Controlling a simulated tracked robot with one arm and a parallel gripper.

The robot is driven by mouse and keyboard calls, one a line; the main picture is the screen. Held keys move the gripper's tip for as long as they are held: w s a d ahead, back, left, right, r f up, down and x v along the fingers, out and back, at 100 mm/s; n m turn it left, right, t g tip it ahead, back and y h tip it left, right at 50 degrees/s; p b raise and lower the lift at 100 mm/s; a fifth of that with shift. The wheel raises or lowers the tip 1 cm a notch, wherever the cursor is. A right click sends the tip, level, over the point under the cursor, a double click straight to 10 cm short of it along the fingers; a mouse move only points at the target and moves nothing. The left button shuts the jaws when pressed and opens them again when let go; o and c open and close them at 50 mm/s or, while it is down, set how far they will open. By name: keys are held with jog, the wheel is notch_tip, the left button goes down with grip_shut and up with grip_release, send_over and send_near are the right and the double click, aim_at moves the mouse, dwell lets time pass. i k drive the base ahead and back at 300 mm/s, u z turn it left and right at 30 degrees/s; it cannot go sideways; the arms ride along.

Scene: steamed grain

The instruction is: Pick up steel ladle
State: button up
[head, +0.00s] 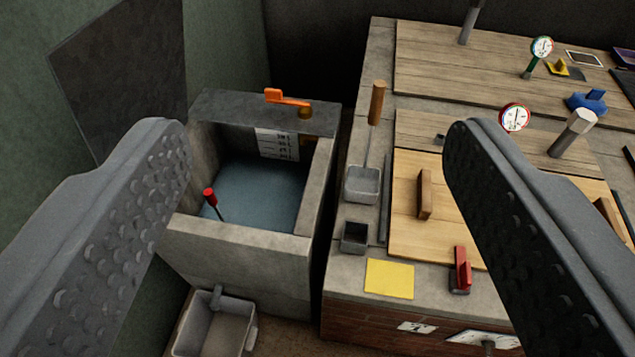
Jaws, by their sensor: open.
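The likely steel ladle (363,185) is on the stone counter, just right of the water basin. My gripper (315,132) is wide open and empty, with one finger at the left and one at the right of the view. The ladle shows in the gap between the fingers, farther away and apart from both. Whether the cup rests flat on the counter or in a holder I cannot tell.
A small dark square cup (355,236), a yellow sheet (389,278), a wooden lid (415,160) with a handle and a red-handled tool (460,270) surround the ladle. A grey tub (214,325) stands below.

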aim_at(362, 184)
jog(key=k, duration=0.55)
jog(key=i, duration=1.3)
jog(key=u, duration=0.7)
